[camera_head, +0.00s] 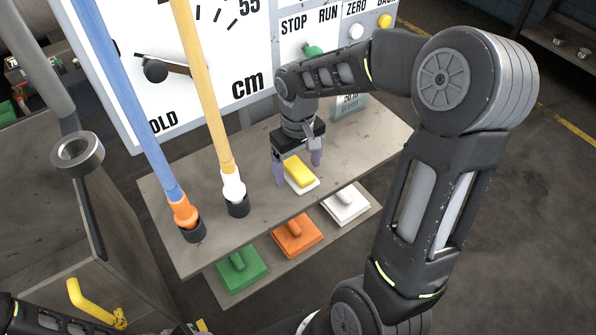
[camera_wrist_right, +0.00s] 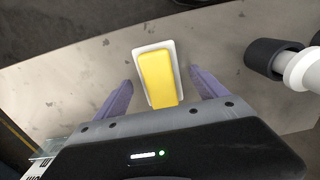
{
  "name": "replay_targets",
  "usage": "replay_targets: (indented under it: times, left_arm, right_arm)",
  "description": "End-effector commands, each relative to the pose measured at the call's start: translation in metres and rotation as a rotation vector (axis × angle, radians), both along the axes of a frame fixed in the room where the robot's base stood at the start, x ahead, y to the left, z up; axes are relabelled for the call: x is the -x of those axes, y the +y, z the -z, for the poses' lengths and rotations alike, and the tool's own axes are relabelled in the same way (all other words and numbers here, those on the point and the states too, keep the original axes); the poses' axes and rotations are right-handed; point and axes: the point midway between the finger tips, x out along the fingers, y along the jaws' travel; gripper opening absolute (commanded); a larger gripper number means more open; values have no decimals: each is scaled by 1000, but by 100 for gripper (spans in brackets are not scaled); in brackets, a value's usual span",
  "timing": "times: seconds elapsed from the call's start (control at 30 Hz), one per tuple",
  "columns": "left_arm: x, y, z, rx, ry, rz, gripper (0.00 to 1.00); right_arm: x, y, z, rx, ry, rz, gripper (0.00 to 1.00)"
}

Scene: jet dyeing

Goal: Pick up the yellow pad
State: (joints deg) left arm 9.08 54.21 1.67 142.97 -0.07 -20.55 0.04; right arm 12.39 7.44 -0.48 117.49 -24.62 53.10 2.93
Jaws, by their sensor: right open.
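The yellow pad (camera_head: 299,172) lies on a white base on the upper grey shelf, towards its right part. In the right wrist view the yellow pad (camera_wrist_right: 158,78) shows between the two purple fingers, with the white base (camera_wrist_right: 139,57) around its edge. My right gripper (camera_head: 297,170) is open and points down over the pad, one finger on each side. In the wrist view there are gaps between the fingers and the pad, so it is not held.
A blue pole (camera_head: 130,100) and a yellow pole (camera_head: 207,90) stand in black cups on the upper shelf (camera_head: 215,240), left of the gripper. Green (camera_head: 242,270), orange (camera_head: 297,236) and white (camera_head: 346,205) handled pads lie on the lower shelf. A large dial panel (camera_head: 200,25) stands behind.

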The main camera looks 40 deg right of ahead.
Motion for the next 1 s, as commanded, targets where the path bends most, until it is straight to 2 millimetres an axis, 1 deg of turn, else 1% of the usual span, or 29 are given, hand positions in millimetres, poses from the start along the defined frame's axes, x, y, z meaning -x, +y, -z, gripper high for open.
replay_targets:
  times: [0.03, 0.1, 0.67, 1.0]
  left_arm:
    - [0, 0, 0, 0, 0, 0, 36]
    - [0, 0, 0, 0, 0, 0, 36]
    - [0, 0, 0, 0, 0, 0, 36]
    - [0, 0, 0, 0, 0, 0, 36]
  right_arm:
    - [1, 0, 4, 0, 2, 0, 82]
    - [0, 0, 7, 0, 0, 0, 82]
    - [0, 0, 7, 0, -1, 1, 82]
    - [0, 0, 7, 0, 0, 0, 55]
